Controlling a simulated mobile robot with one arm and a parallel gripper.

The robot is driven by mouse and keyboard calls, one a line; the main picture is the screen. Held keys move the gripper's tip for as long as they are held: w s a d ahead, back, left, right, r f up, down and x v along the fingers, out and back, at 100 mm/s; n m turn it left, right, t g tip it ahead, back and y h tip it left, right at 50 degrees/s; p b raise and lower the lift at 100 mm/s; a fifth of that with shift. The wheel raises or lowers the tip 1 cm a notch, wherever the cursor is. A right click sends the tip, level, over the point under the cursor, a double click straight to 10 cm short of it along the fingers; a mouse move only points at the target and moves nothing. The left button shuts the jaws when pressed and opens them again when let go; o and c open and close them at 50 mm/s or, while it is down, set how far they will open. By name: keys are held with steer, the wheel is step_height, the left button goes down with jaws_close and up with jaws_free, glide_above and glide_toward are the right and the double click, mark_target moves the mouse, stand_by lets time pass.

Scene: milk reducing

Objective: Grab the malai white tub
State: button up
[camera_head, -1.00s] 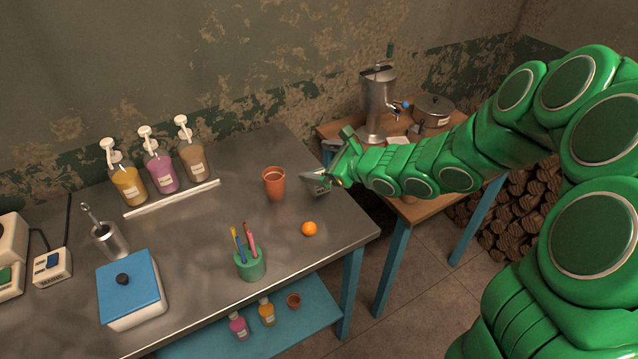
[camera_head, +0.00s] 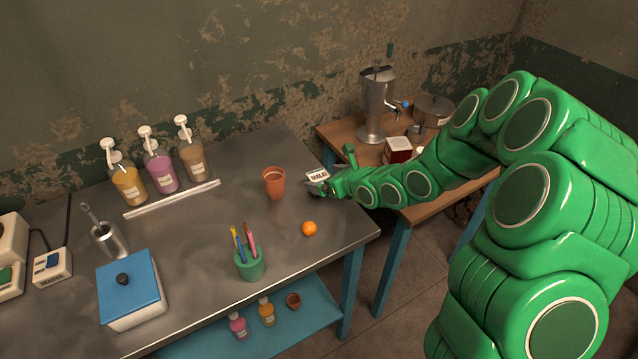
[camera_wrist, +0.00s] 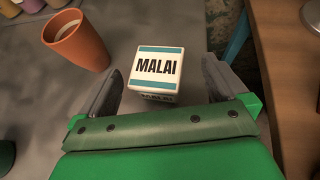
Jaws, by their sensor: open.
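The malai white tub (camera_wrist: 156,68) is a small white box with blue stripes and black MALAI lettering. In the wrist view it stands on the metal table just ahead of my gripper (camera_wrist: 160,85), between the lines of the two open fingers and nearer the left one. The fingers are apart and nothing is held. In the head view the tub (camera_head: 317,176) shows its labelled top at the table's right end, with my gripper (camera_head: 322,188) right at it and partly covering it.
A terracotta cup (camera_head: 274,184) stands close to the tub's left. An orange (camera_head: 309,229) and a green pen holder (camera_head: 249,262) are nearer the front. A wooden table (camera_head: 425,195) with a metal dispenser (camera_head: 377,105) and a red-and-white box (camera_head: 398,150) is to the right.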

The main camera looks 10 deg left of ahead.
mark_target(319, 177)
steer(key=shift+x, duration=2.45)
steer(key=shift+s, duration=0.15)
steer(key=shift+c, duration=0.3)
steer(key=c, duration=1.2)
